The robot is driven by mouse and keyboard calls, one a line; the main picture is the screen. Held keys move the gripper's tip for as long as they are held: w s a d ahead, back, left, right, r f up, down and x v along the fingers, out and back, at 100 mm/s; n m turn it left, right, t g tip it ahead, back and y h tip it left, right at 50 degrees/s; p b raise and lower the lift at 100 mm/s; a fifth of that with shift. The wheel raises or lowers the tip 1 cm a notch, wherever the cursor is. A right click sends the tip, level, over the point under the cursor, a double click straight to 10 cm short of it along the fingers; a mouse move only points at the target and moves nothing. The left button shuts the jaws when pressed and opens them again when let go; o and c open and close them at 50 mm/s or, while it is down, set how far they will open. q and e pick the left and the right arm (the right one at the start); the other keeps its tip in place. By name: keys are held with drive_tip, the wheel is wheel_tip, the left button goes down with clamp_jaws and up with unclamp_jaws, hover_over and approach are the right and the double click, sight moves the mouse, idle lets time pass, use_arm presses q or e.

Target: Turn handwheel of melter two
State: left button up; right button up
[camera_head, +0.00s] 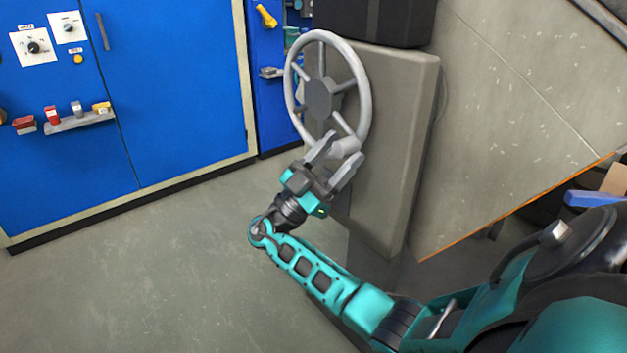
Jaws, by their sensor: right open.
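A light grey spoked handwheel (367,94) with a dark round hub stands upright on the left face of a grey box-shaped housing (402,150). My right gripper (340,150) is at the bottom of the wheel, its fingers spread apart. The knob-like grey handle (345,146) at the lower rim sits between or just behind the fingers. I cannot tell whether they touch it. My left gripper is out of the picture.
A blue cabinet (180,100) with dials and a small shelf (80,121) stands at the left. A sloping grey panel (520,110) with an orange lower edge is at the right. The floor (150,270) at lower left is clear.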

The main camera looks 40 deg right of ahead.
drive_tip(key=v, duration=0.9)
drive_tip(key=shift+a+f, duration=0.3)
